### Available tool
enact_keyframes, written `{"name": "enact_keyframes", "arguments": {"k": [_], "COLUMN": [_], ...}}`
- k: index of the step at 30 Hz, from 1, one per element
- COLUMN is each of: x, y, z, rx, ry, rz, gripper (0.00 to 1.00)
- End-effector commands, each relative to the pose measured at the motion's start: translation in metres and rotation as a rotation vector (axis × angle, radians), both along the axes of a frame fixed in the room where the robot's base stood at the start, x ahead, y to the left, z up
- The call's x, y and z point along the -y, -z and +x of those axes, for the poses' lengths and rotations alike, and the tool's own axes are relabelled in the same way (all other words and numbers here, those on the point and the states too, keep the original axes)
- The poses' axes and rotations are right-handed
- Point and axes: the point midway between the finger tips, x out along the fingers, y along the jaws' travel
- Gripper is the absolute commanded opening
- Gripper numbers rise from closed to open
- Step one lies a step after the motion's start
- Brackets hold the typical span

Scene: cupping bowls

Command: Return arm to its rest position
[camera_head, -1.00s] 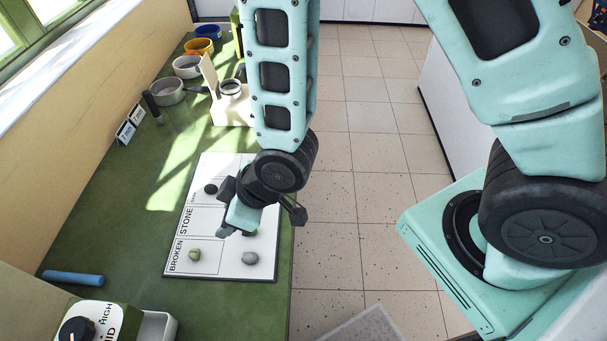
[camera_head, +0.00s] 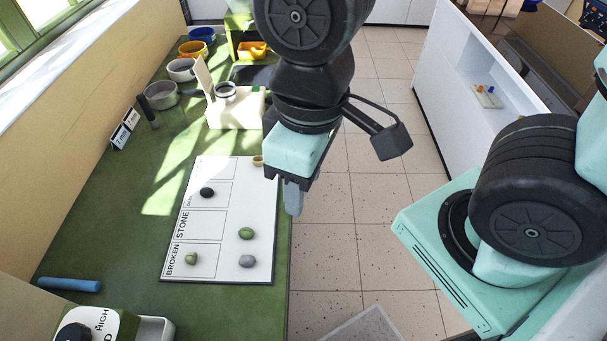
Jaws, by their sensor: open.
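My gripper (camera_head: 293,193) hangs from my raised arm, above the gap between the counter's right edge and the floor. Its fingers point down and hold nothing that I can see; one finger hides most of the other. The gripper is to the right of the white sorting board (camera_head: 207,225) and apart from it. On the board lie a dark stone (camera_head: 207,192), a green stone (camera_head: 246,233), a smaller green one (camera_head: 191,258) and a grey stone (camera_head: 247,261). A small tan piece (camera_head: 258,161) sits at the board's upper right.
The green counter (camera_head: 110,215) runs along the left wall. A white cabinet (camera_head: 450,75) stands right.

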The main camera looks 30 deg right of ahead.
Motion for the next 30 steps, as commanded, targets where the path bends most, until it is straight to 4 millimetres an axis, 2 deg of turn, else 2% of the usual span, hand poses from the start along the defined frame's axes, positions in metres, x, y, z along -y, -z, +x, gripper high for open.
{"name": "enact_keyframes", "arguments": {"k": [7,11,18,20,23,30], "x": [0.000,0.000,0.000,0.001,0.001,0.000], "y": [0.001,0.026,0.085,0.094,0.097,0.093], "z": [0.000,0.000,0.000,0.001,0.000,0.001], "rx": [0.000,0.001,0.001,0.000,0.001,0.001], "ry": [-0.001,-0.002,-0.005,-0.005,-0.006,-0.006], "rz": [0.000,-0.001,-0.002,-0.003,-0.004,-0.004], "gripper": [0.45,0.45,0.45,0.45,0.45,0.45]}}
